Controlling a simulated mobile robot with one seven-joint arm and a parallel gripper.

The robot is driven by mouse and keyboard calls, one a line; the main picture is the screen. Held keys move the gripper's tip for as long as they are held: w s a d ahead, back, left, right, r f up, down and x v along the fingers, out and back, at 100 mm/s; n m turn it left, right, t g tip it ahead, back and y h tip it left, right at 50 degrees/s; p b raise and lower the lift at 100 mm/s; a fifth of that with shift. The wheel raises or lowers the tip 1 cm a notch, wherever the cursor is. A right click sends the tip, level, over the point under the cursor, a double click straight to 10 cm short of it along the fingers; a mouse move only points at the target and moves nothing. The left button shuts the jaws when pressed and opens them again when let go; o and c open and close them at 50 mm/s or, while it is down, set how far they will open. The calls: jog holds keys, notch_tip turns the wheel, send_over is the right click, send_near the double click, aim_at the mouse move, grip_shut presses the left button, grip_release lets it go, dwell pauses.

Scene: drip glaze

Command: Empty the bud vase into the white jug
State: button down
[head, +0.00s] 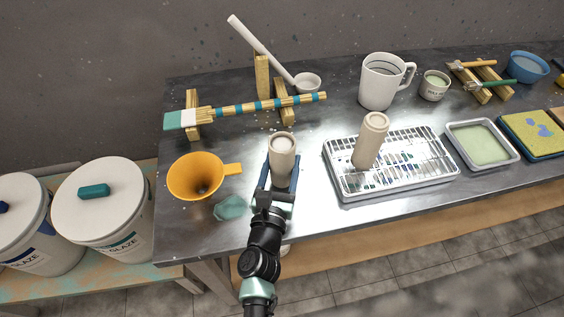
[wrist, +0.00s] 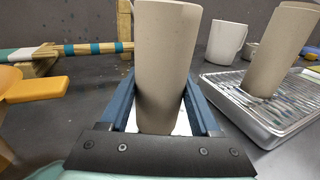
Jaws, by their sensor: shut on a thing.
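My gripper (head: 277,183) is shut on a beige, tall cup-like vase, which I take as the bud vase (head: 282,163), near the front edge of the table. The vase is upright, with pale content showing at its mouth. It also fills the middle of the wrist view (wrist: 165,60), between the blue fingers. I cannot tell whether its base touches the table. The white jug (head: 378,85) stands upright at the back, right of my gripper, its handle to the right. It also shows in the wrist view (wrist: 226,42).
A similar beige vessel (head: 370,143) stands on a metal rack tray (head: 340,190) between gripper and jug side. A small cup (head: 434,87) is beside the jug.

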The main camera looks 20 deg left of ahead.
aim_at(280, 156)
jog(key=shift+r+p, duration=0.7)
jog(key=shift+r, duration=0.3)
jog(key=shift+r, duration=0.1)
jog(key=shift+r+p, duration=2)
jog(key=shift+r, duration=0.1)
